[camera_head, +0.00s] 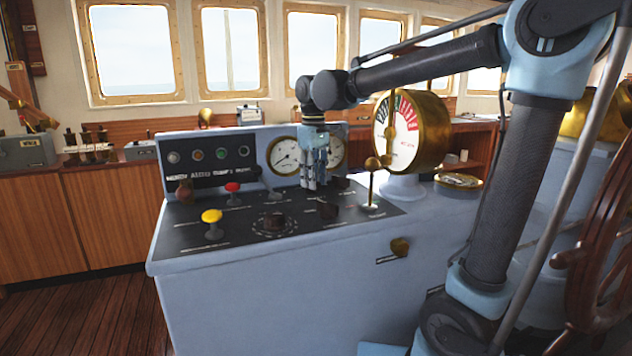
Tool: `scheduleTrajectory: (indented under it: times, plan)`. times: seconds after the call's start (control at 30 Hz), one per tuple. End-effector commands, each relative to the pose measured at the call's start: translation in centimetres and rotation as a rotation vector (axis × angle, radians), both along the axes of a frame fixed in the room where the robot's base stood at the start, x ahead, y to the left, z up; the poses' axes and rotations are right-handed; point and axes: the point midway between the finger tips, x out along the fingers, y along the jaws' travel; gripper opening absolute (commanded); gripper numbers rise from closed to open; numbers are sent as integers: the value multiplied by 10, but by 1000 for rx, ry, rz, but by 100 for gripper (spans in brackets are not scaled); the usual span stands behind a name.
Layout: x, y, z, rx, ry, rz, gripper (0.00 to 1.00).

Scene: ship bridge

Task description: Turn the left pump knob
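A blue-grey console (270,300) with a sloped black control panel stands in front of me. A dark knob with a dial ring (274,222) sits near the panel's front edge. Another dark knob (329,210) is to its right and a little farther back. The labels are too small to read, so I cannot tell which is the left pump knob. My gripper (313,185) points down over the rear of the panel, in front of two round gauges. It is behind both knobs and apart from them. Its fingers look close together; I cannot tell whether they are open.
A brass telegraph dial (405,133) stands right of my gripper. A wooden wheel (598,260) is at far right. Space above the front panel is clear.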

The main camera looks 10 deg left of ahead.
Motion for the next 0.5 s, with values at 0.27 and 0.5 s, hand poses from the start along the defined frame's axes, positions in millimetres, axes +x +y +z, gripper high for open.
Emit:
scheduleTrajectory:
  times: [0.27, 0.5]
  plan:
    - [1, 0, 46, 0, 0, 0, 31]
    - [3, -1, 86, -1, 0, 0, 31]
